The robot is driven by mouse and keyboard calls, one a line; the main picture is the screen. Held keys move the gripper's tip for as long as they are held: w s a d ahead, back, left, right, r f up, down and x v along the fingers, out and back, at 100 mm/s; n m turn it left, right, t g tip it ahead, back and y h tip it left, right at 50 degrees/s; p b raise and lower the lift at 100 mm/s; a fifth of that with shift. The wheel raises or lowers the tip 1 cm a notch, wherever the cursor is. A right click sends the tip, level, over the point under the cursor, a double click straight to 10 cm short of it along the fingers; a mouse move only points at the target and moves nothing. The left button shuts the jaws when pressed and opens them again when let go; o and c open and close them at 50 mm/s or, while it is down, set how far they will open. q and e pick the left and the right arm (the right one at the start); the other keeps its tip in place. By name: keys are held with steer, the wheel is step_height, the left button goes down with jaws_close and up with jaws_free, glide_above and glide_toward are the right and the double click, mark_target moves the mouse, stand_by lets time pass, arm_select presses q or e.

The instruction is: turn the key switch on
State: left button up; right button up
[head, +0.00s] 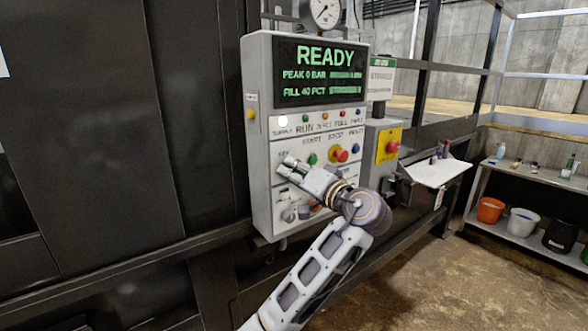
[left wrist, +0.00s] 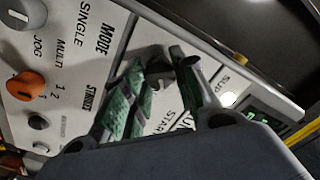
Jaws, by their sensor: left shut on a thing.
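The control panel (head: 258,60) is a light grey box with a screen that reads READY, and its face also shows in the left wrist view (left wrist: 75,60). My left gripper (head: 284,165) is at the left part of the panel face, by the KEY label. It covers the key switch in the head view. In the left wrist view the two green-padded fingers of my left gripper (left wrist: 160,85) close around a small dark piece, seemingly the key of the key switch (left wrist: 159,68). Its turn position cannot be read. My right gripper is not in view.
An orange knob (left wrist: 25,85) and a grey knob (left wrist: 20,18) sit lower on the panel. A red emergency stop (head: 391,147) on yellow stands right. A shelf (head: 520,243) holds buckets.

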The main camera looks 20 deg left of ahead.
arm_select(q)
steer(key=shift+m, duration=0.7)
steer(key=o, duration=1.1)
steer(key=shift+d, duration=0.1)
steer(key=shift+c, duration=0.2)
steer(key=v, duration=1.2)
